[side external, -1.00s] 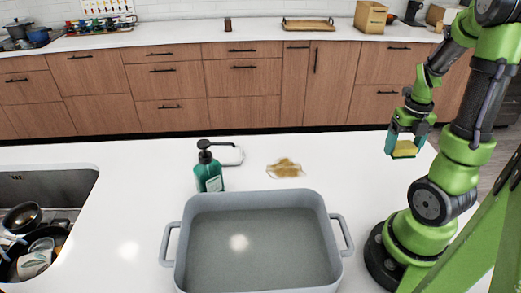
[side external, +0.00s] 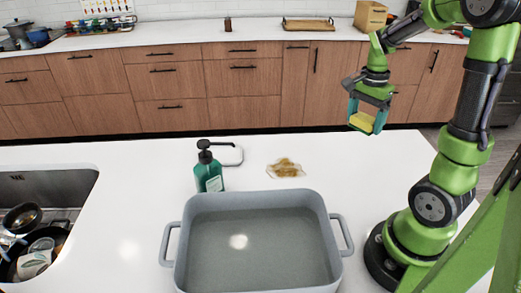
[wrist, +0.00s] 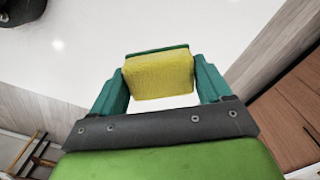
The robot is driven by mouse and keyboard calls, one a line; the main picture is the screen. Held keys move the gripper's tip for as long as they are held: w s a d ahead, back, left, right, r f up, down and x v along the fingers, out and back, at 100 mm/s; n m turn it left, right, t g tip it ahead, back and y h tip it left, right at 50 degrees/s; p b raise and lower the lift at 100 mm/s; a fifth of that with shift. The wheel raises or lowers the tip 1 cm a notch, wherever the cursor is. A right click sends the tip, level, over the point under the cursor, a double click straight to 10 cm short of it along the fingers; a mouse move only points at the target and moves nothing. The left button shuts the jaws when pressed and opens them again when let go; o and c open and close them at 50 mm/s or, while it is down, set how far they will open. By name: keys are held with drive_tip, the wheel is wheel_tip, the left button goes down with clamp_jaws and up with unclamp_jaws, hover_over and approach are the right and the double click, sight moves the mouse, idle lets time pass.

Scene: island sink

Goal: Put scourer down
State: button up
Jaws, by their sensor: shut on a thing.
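My gripper (side external: 366,117) is shut on the scourer (side external: 361,122), a yellow sponge block with a green layer on one side. I hold it in the air near the far edge of the white counter, to the right of the brown stain. In the wrist view the scourer (wrist: 159,76) sits between the two teal fingers of my gripper (wrist: 160,80), its yellow side towards the camera. White countertop and a strip of floor show beyond it.
A grey basin with two handles (side external: 188,215) stands on the white counter (side external: 120,205). A green soap pump bottle (side external: 209,172) and a brown stain (side external: 286,168) lie behind it. A sink with dishes (side external: 40,183) is at left. The counter between sink and basin is clear.

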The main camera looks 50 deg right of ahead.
drive_tip(key=w+a+r+n, duration=0.2)
drive_tip(key=w+a+n, duration=0.4)
drive_tip(key=a+n, duration=0.4)
drive_tip(key=w+a+r+n, duration=0.2)
drive_tip(key=w+a+n, duration=0.5)
drive_tip(key=a+n, duration=0.3)
drive_tip(key=shift+w+a, duration=0.3)
drive_tip(key=shift+a, duration=0.4)
drive_tip(key=shift+d, duration=0.15)
